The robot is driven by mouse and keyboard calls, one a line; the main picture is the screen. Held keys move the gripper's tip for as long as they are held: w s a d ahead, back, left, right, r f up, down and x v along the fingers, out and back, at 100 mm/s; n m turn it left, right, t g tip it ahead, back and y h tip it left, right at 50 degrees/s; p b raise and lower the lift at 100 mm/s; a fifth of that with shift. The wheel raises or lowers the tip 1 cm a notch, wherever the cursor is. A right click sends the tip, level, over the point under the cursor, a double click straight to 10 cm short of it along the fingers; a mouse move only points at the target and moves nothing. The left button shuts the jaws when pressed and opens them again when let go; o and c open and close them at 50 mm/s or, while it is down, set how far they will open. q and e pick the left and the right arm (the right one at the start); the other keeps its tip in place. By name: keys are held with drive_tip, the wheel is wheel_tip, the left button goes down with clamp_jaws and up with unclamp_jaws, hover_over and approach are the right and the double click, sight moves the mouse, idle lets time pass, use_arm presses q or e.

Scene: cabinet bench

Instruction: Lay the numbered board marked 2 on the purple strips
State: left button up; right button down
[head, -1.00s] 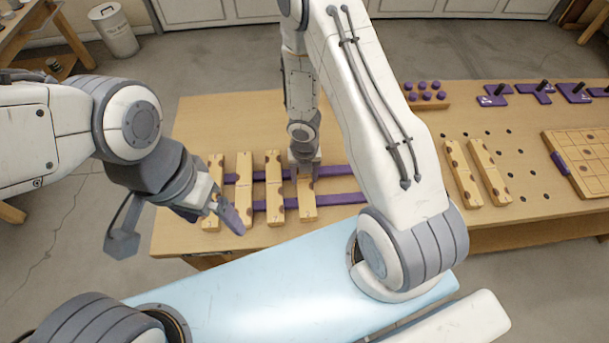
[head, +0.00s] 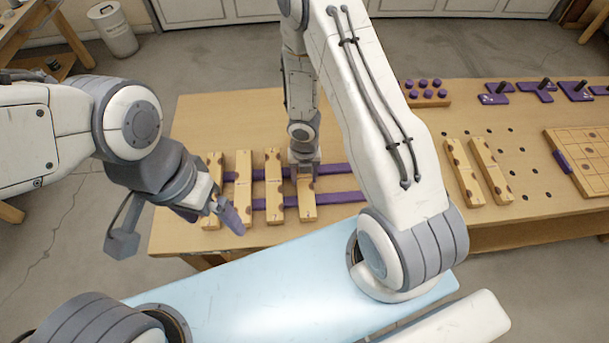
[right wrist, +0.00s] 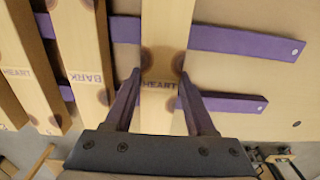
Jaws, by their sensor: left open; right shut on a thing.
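My right gripper (head: 304,170) is shut on a wooden board (head: 307,203), the rightmost of a row. In the right wrist view my fingers (right wrist: 160,84) clasp both its long edges, and the board (right wrist: 162,40) reads HEART between dark round spots. It lies across two purple strips, the far strip (head: 335,169) and the near strip (head: 341,197); I cannot tell whether it rests fully on them. Three more boards (head: 274,160) lie to its left. I cannot read a number 2 on any board. My left gripper (head: 217,216) is open, over the leftmost boards.
Two more boards (head: 463,172) lie side by side on the right of the bench, by rows of holes. My right arm hides the bench's middle.

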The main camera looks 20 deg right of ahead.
drive_tip(key=shift+f, duration=0.15)
idle(0.5)
drive_tip(key=shift+c, duration=0.7)
unclamp_jaws()
wheel_tip(320, 180, up, 8)
drive_tip(key=p, duration=0.7)
drive_tip(key=shift+p, duration=0.35)
drive_tip(key=shift+f, duration=0.15)
wheel_tip(320, 180, down, 8)
drive_tip(key=b, duration=0.7)
drive_tip(key=shift+r+b, duration=0.25)
drive_tip(key=shift+b, duration=0.15)
drive_tip(key=shift+r, duration=0.1)
